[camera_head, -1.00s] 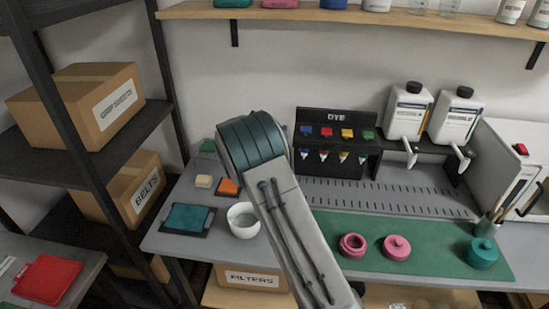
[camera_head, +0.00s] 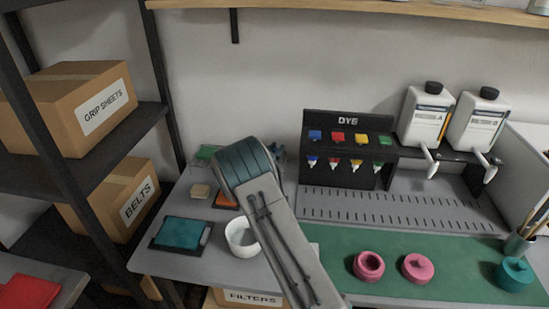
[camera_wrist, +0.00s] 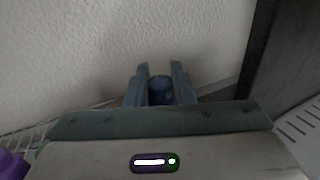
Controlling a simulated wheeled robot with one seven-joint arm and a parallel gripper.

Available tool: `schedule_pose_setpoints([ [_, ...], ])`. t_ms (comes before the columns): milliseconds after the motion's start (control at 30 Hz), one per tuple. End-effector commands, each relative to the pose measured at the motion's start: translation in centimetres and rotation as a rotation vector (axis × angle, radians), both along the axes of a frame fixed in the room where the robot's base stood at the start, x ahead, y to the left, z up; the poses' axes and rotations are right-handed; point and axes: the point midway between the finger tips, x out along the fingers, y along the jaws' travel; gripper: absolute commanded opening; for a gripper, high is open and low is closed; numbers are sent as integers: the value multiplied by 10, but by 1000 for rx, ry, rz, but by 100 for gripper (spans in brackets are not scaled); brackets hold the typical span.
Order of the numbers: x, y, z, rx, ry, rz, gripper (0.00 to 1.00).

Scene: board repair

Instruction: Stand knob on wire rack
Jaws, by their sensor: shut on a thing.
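My gripper (camera_wrist: 158,86) shows in the wrist view, its two blue-grey fingers on either side of a dark blue round knob (camera_wrist: 160,91). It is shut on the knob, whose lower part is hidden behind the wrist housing. Thin pale wires, apparently the wire rack (camera_wrist: 27,136), show at the left of the wrist view. The fingers point at the pale wall, and I cannot tell how high the knob is above the rack. In the head view my arm hides the knob and most of the gripper, and the rack cannot be made out.
A black dye stand (camera_head: 348,122) and two white bottles (camera_head: 424,118) stand right of my arm. A white bowl (camera_head: 241,240) is close beside the arm. Pink pots (camera_head: 417,268) and a teal pot (camera_head: 514,274) sit on the green mat (camera_head: 330,247). A purple thing (camera_wrist: 10,166) shows lower left.

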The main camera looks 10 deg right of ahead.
Motion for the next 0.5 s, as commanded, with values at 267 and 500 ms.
schedule_pose_setpoints([
  [267,0,2,-32,1,1,2,0],
  [500,0,3,-33,0,0,4,0],
])
